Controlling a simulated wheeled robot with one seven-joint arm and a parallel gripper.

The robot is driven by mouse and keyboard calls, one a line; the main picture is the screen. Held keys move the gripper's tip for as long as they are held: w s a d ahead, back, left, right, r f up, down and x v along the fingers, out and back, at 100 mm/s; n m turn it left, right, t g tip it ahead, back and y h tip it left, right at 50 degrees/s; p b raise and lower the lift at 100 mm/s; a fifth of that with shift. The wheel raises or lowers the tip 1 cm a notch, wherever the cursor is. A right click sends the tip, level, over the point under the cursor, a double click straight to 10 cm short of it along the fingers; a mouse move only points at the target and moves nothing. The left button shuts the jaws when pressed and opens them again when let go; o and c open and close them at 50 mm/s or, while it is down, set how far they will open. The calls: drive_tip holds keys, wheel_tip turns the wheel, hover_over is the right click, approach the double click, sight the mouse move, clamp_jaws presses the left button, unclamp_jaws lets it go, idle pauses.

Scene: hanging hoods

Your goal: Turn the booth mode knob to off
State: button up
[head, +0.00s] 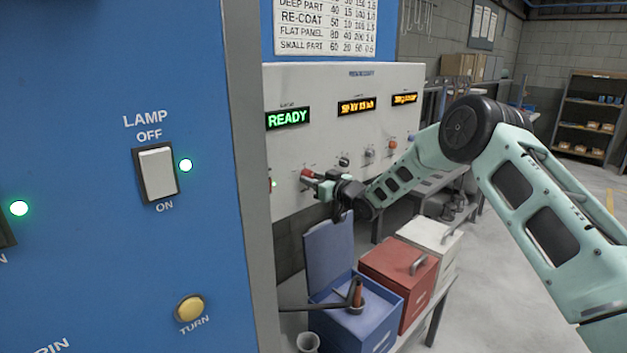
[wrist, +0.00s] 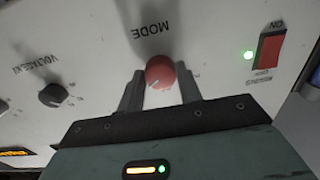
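The red mode knob (wrist: 160,72) sits on the pale control panel under the word MODE, which appears upside down in the wrist view. A light pointer mark shows on the knob's lower left face. My gripper (wrist: 160,80) is at the panel with one dark finger on each side of the knob. The fingers stand apart with the knob between them; I cannot tell whether they touch it. In the head view my gripper (head: 314,182) is at the panel's lower left, small and partly covering the knob area. The knob's position labels are too small to read.
A black voltage knob (wrist: 52,95) and a red rocker switch (wrist: 268,48) with a green light flank the knob. In the head view a blue cabinet (head: 80,120) fills the left. A blue box (head: 375,325) and red box (head: 395,262) stand below the panel.

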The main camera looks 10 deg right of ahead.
drive_tip(key=shift+f+b, duration=0.2)
drive_tip(key=shift+b, duration=0.4)
drive_tip(key=n+b, duration=1.1)
drive_tip(key=b, duration=0.8)
drive_tip(key=shift+r+n+b, duration=0.1)
drive_tip(key=shift+n+b, duration=0.2)
drive_tip(key=shift+b, duration=0.05)
drive_tip(key=shift+r, duration=0.1)
drive_tip(key=o, duration=1)
drive_tip(key=shift+d, duration=0.15)
